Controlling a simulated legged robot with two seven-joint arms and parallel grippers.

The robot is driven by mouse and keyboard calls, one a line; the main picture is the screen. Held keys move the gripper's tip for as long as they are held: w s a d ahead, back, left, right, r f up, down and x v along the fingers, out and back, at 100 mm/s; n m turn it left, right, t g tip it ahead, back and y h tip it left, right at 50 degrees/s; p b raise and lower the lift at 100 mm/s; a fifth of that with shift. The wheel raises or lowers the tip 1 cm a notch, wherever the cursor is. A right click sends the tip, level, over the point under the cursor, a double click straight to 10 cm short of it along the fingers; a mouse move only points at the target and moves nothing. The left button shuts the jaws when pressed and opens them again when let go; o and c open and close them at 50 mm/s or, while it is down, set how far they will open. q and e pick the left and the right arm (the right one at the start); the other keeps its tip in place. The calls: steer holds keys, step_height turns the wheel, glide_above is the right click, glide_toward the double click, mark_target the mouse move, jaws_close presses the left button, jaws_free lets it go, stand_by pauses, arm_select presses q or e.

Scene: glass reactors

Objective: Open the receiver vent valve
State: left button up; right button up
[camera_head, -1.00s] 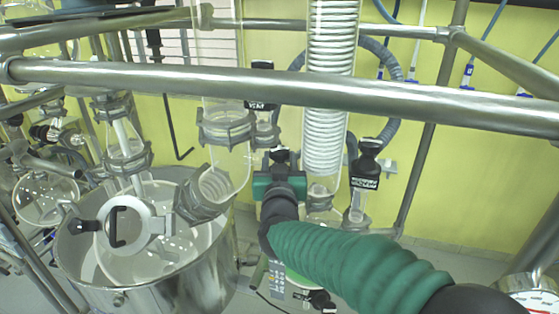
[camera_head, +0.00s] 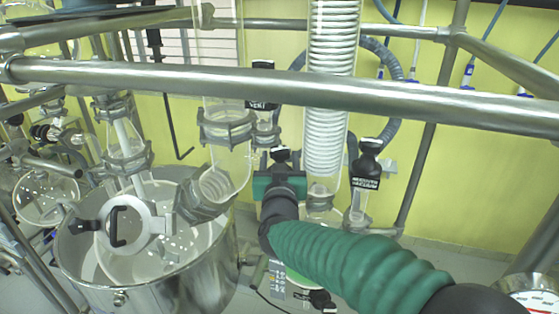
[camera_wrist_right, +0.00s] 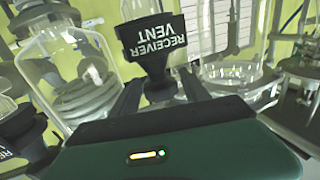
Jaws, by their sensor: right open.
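The receiver vent valve handle (camera_wrist_right: 152,45) is black with white lettering "RECEIVER VENT" and stands between the fingers of my right gripper (camera_wrist_right: 160,88) in the right wrist view. The fingers are open, one on each side of its narrow lower part; I cannot tell whether they touch it. My left gripper is not in view.
A black receiver vacuum handle (camera_head: 367,165) stands close to the right of the gripper. A glass coil column (camera_head: 329,120) is behind. A steel rail (camera_head: 300,88) crosses above; a steel vessel (camera_head: 190,285) is at lower left.

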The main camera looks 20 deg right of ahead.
steer(key=shift+s, duration=0.1)
steer(key=b+v, duration=0.3)
steer(key=v, duration=1.3)
steer(key=shift+s+b, duration=0.3)
steer(key=shift+b, duration=0.1)
steer(key=shift+w+a+f, duration=0.1)
